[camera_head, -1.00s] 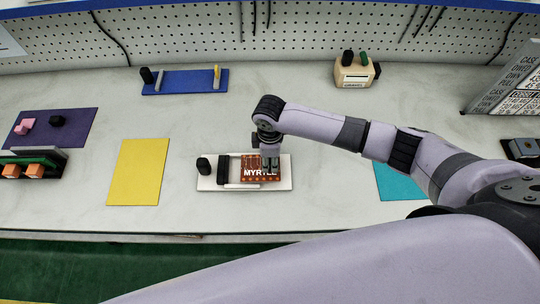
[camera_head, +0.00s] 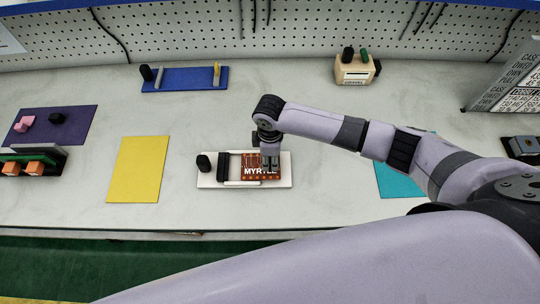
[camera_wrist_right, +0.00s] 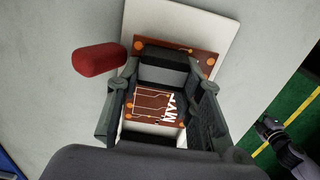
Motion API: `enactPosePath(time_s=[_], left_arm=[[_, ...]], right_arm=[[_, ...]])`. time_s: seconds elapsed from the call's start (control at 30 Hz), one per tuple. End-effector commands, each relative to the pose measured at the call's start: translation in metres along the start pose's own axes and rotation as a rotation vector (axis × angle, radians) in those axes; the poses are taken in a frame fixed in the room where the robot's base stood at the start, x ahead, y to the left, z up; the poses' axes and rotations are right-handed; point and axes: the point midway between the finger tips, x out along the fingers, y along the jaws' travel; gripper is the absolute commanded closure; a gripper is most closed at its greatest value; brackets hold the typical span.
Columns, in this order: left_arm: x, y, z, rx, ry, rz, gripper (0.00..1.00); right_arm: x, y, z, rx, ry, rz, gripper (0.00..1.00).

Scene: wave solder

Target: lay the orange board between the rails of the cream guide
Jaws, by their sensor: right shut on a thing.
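The orange board (camera_head: 250,163), marked with white MYRTLE lettering, is at the right part of the cream guide (camera_head: 285,172). It also shows in the right wrist view (camera_wrist_right: 150,103). A rail (camera_head: 240,183) shows along the guide's front side, and a black bar (camera_head: 223,168) crosses the guide left of the board. My right gripper (camera_head: 270,164) reaches down onto the board. I cannot tell if the board rests fully between the rails.
A black knob (camera_head: 203,163) stands at the guide's left end. A red cylinder (camera_wrist_right: 100,59) lies beside the board in the wrist view. A yellow mat (camera_head: 138,170) is left, a teal mat (camera_head: 395,180) right, and a blue fixture (camera_head: 185,80) behind.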

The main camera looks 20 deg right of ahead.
Motion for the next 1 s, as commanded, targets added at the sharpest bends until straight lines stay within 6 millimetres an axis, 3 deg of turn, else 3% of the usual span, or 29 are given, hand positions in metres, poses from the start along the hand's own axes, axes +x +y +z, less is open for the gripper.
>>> enactPosePath(time_s=[0.33, 0.37, 0.7, 1.0], left_arm=[[0.0001, -0.0029, 0.0002, -0.001, 0.000, -0.004, 0.60], [0.0001, -0.0029, 0.0002, -0.001, 0.000, -0.004, 0.60], [0.0001, -0.0030, 0.0001, -0.002, 0.000, -0.004, 0.60], [0.0002, -0.0029, 0.0000, -0.001, 0.000, -0.004, 0.60]], right_arm=[[0.0014, 0.0000, -0.0002, 0.000, 0.001, 0.000, 1.00], [0.0014, 0.0000, -0.0002, 0.000, 0.001, 0.000, 0.65], [0.0014, 0.0000, -0.0001, 0.000, 0.000, 0.000, 0.43], [0.0016, 0.0002, 0.0003, 0.000, 0.000, 0.001, 0.43]])
